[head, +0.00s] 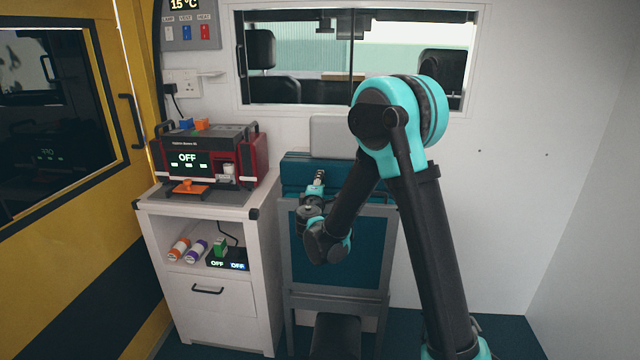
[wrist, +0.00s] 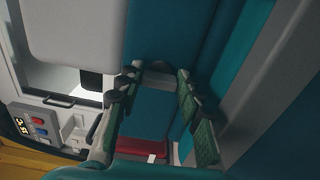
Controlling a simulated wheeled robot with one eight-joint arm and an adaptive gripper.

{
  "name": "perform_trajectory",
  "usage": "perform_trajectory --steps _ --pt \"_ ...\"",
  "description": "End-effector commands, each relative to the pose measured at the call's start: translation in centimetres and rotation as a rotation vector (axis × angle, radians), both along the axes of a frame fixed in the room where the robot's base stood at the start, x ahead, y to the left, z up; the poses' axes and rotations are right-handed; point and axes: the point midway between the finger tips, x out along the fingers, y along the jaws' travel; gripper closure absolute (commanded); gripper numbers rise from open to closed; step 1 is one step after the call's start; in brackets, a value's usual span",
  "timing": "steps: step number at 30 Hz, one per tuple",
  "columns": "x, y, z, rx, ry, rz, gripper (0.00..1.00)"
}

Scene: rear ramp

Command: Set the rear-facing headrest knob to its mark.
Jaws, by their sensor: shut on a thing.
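The pale grey headrest (head: 331,134) stands above the teal seat back (head: 300,172) below the window. In the wrist view, the headrest (wrist: 75,28) fills the upper left. My gripper (head: 319,174) is at the upper part of the seat back, and its fingers show in the wrist view (wrist: 156,75). I cannot make out the mark. My arm hides the right part of the seat in the head view.
A white cabinet (head: 210,285) stands left of the seat, with a red device (head: 240,155) on top and several small items on its shelf. A yellow door (head: 115,185) is at the left. The white wall at right is clear.

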Motion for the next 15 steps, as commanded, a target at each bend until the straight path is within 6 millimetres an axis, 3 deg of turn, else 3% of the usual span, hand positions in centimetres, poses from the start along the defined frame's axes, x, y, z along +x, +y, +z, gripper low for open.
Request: perform_trajectory --steps 15 --pt "-0.08 -0.06 -0.09 0.037 0.0 -0.001 0.93"
